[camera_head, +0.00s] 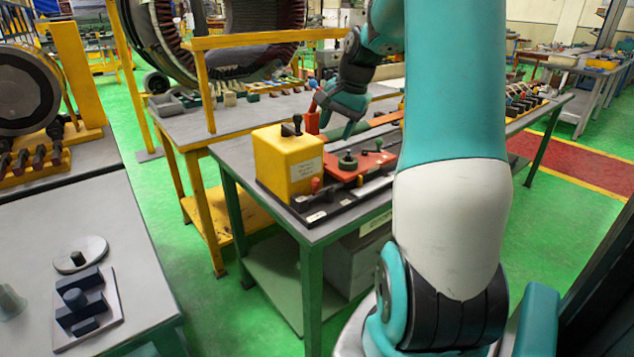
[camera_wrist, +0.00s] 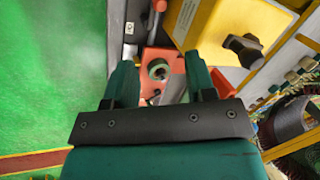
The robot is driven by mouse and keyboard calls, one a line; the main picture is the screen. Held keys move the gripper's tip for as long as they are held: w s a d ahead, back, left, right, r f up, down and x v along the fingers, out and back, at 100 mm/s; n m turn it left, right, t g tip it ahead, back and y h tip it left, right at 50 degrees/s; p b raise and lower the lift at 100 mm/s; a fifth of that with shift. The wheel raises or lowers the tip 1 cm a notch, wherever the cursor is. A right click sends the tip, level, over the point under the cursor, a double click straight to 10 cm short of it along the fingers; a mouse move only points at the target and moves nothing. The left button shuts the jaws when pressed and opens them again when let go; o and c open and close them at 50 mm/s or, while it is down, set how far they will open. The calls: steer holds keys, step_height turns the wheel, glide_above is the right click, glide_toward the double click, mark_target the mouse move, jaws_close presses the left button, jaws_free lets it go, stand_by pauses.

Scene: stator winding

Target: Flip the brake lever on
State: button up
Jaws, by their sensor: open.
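A yellow box (camera_head: 288,160) stands at the near left end of a grey bench, with a black-knobbed lever (camera_head: 291,127) on top. The lever also shows at the upper right of the wrist view (camera_wrist: 243,48). No readable label tells me which control is the brake lever. My gripper (camera_head: 337,117) hangs behind and right of the box, above the bench. In the wrist view my gripper (camera_wrist: 160,74) is open and empty. An orange-red plate with a green-ringed round knob (camera_wrist: 158,70) appears between its fingers; contact cannot be told. The black-knobbed lever lies right of the fingers, apart from them.
An upright red part (camera_head: 312,122) stands close beside my gripper. The orange plate (camera_head: 358,165) carries small knobs. A yellow rail (camera_head: 265,39) crosses behind the bench. A second table (camera_head: 130,270) with dark blocks stands at left. Green floor lies between the tables.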

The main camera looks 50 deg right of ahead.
mark_target(317, 179)
steer(key=p+x, duration=0.1)
steer(key=x, duration=1.4)
steer(key=shift+w+a+f, duration=0.1)
steer(key=shift+f, duration=0.3)
steer(key=c, duration=0.9)
